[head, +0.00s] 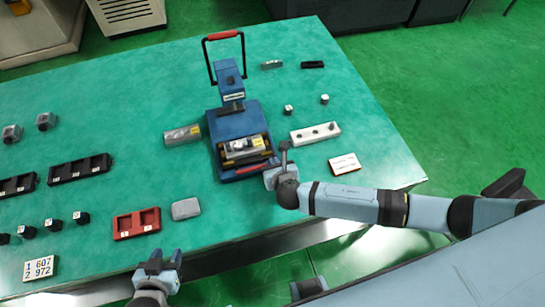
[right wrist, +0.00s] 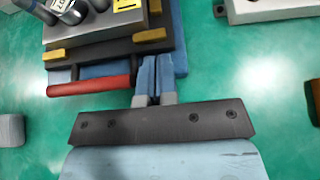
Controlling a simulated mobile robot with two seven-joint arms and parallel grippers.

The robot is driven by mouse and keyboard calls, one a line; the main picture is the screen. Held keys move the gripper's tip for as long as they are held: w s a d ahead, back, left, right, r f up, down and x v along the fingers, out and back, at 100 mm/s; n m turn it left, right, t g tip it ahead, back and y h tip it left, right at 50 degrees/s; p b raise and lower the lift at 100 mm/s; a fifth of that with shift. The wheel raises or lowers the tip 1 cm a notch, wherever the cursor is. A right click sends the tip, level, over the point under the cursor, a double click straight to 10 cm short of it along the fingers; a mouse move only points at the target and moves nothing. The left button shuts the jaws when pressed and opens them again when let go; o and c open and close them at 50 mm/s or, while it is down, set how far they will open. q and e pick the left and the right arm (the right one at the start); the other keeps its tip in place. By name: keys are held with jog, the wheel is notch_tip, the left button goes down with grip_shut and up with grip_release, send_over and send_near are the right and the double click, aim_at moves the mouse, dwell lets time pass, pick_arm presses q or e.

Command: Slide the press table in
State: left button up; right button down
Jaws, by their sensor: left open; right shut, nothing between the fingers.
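The blue press (head: 232,120) stands on the green bench, with its red-gripped lever (head: 222,35) raised at the back. Its press table (head: 246,150) is at the front, a dark plate carrying a grey block between yellow pieces; the plate also shows in the right wrist view (right wrist: 112,50). The table's red handle bar (right wrist: 92,86) faces the near side. My right gripper (right wrist: 153,62) is shut and empty, its fingertips by the right end of that bar; I cannot tell whether they touch. My left gripper (head: 163,260) is open and empty at the bench's near edge.
A red tray (head: 136,223) and a grey rounded block (head: 186,208) sit nearer. Bench between press and near edge is mostly clear.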

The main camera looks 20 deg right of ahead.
aim_at(263, 133)
jog(key=shift+w, duration=1.05)
jog(key=shift+w, duration=0.3)
jog(key=w, duration=1)
jog(key=shift+w, duration=0.25)
jog(key=shift+w+d+r, duration=0.1)
jog(key=shift+r, duration=0.1)
jog(key=shift+p, duration=0.35)
